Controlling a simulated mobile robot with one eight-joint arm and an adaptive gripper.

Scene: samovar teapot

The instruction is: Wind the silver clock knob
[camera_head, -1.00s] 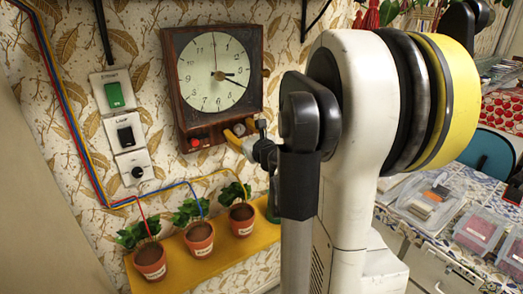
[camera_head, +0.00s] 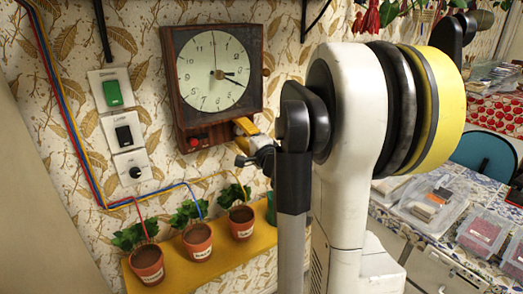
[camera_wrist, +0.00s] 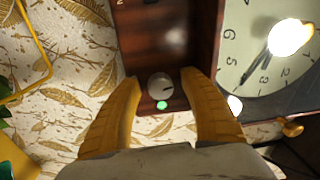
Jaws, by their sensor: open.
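The silver knob (camera_wrist: 160,87) sits on the lower part of the clock's dark wooden case, with a pointer mark on its face. In the wrist view it lies between the two yellow fingers of my gripper (camera_wrist: 159,78). The fingers are open, with a gap visible on both sides of the knob. The wall clock (camera_head: 214,72) has a pale dial, and its case also shows in the wrist view (camera_wrist: 205,30). In the head view my gripper (camera_head: 246,127) is at the case's lower right corner, and the knob is hidden.
A green light (camera_wrist: 162,105) is close to the knob. A red button (camera_head: 194,142) is on the case's lower left. Wall switches (camera_head: 123,134) are left of the clock. Potted plants (camera_head: 198,240) stand on a yellow shelf (camera_head: 222,258) below. A brass knob (camera_wrist: 290,127) protrudes from the case side.

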